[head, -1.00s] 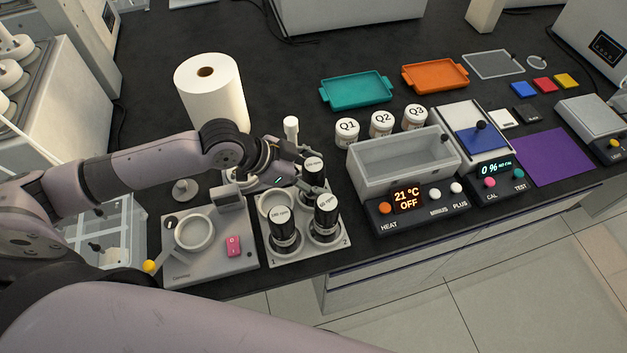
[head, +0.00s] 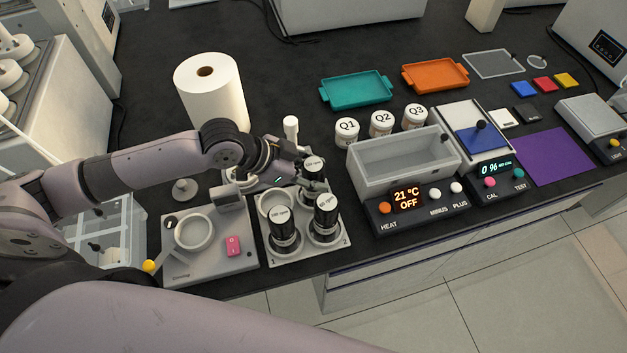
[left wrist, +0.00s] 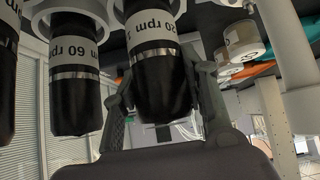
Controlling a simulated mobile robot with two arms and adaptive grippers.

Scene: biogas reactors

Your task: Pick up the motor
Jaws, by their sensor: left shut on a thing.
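The motor (head: 314,163) is a black cylinder with a white label and cap, in the back right spot of a grey rack (head: 262,245). My left gripper (head: 312,183) is shut on it. In the left wrist view the motor (left wrist: 158,45) shows a label ending in "20 rpm", with my left gripper's fingers (left wrist: 162,92) on both sides. Two similar motors stand in the front spots: one at left (head: 283,232) and a 60 rpm one at right (head: 326,215). The held motor's lower end is hidden in the head view. My right gripper is out of view.
A white paper roll (head: 212,90) stands behind my left arm. A grey device with a pink switch (head: 233,246) is left of the rack. Jars Q1 (head: 347,132), Q2 and Q3 and a heated bath (head: 400,170) stand to the right.

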